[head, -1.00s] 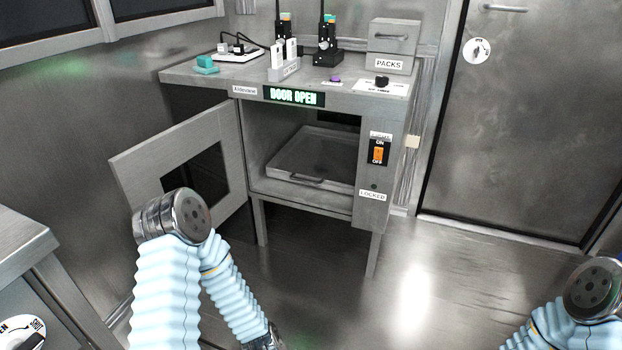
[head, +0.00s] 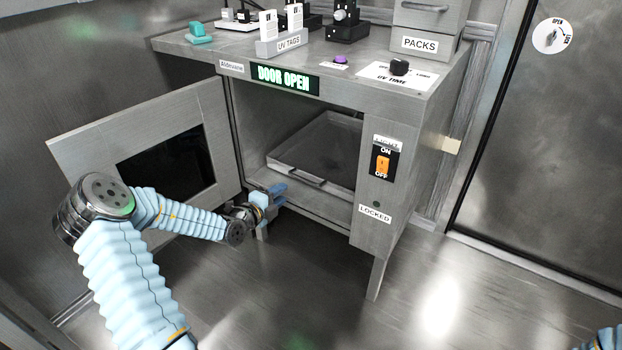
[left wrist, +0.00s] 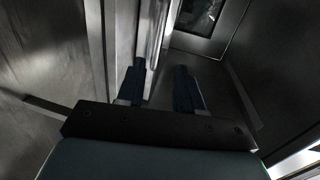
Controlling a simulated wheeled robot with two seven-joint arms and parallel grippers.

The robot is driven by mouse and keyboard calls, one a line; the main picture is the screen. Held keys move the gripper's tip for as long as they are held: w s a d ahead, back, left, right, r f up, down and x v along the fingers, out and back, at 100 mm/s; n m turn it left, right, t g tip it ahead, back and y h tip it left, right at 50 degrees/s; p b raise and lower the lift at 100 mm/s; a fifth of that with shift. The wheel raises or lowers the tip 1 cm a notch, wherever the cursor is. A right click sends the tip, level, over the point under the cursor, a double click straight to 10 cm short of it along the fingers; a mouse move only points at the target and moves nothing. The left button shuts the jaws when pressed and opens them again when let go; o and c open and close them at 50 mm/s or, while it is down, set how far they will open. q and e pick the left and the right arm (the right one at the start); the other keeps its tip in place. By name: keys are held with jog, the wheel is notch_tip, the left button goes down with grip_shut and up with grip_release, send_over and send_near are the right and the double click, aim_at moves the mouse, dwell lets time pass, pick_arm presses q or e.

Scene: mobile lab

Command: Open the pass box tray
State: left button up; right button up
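The pass box (head: 378,225) stands ahead with its windowed door (head: 80,147) swung open to the left. A lit sign on its top edge reads DOOR OPEN. Inside, the grey tray (head: 325,150) lies on the box floor, with a bar handle (head: 297,176) on its front edge. My left gripper (head: 277,193) is at the lower front edge of the opening, below and left of the handle and apart from it. In the left wrist view its two dark fingers (left wrist: 160,88) are spread with a gap and nothing clearly held. My right gripper is out of view.
An orange ON/OFF switch (head: 382,165) is on the right front panel. On top are a purple button (head: 340,60), a black knob (head: 399,67), a UV TAGS holder (head: 280,42) and a PACKS box (head: 425,42). The floor (head: 290,290) in front is clear.

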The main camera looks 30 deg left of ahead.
aim_at(303, 180)
pick_arm(q)
jog(key=b+x, duration=0.2)
jog(key=x, duration=1)
jog(key=shift+w+d+f, duration=0.15)
jog(key=shift+w+f, duration=0.1)
jog(key=shift+w, duration=0.1)
grip_shut()
